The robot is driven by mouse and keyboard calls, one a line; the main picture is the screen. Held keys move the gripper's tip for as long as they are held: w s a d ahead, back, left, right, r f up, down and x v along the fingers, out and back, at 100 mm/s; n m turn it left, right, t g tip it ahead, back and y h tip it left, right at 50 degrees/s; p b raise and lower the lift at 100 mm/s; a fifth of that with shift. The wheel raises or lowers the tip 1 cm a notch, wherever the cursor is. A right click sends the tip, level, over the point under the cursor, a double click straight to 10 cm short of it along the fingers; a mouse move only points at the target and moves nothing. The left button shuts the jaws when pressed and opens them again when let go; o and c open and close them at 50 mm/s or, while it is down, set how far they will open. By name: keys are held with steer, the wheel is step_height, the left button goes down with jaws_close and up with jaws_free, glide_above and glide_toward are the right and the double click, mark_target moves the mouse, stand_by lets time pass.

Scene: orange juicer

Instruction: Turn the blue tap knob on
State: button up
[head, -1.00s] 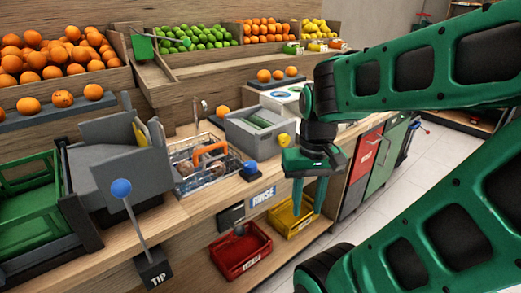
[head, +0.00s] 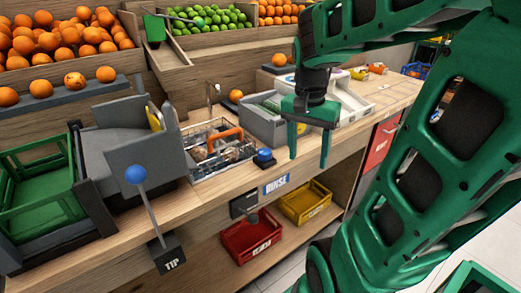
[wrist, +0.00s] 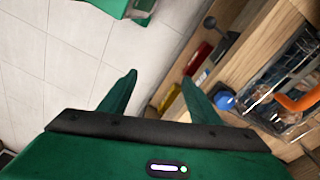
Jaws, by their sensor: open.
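The blue tap knob (head: 264,156) sits on the wooden counter's front edge, right of the sink basin. It also shows in the wrist view (wrist: 225,100), just right of my right-hand finger. My gripper (head: 308,150) is open and empty, with its fingers pointing down. In the head view it hangs to the right of the knob, apart from it. In the wrist view the space between my fingertips (wrist: 160,80) shows floor, and the knob is outside that space.
The wire-and-glass sink basin (head: 212,150) holds dark items and an orange handle (head: 217,140). A lever with a blue ball (head: 136,175) marked TIP stands at left. A grey bin (head: 262,125) is behind the knob. Red (head: 250,238) and yellow (head: 305,203) crates sit below the counter.

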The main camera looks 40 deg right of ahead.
mark_target(265, 151)
steer(key=w+m+y, duration=0.1)
steer(key=w+m, duration=1.2)
steer(key=w, duration=0.6)
steer(key=f, duration=0.9)
steer(key=shift+w+d+f, duration=0.1)
steer(key=shift+d+f, duration=0.15)
steer(key=shift+f, duration=0.1)
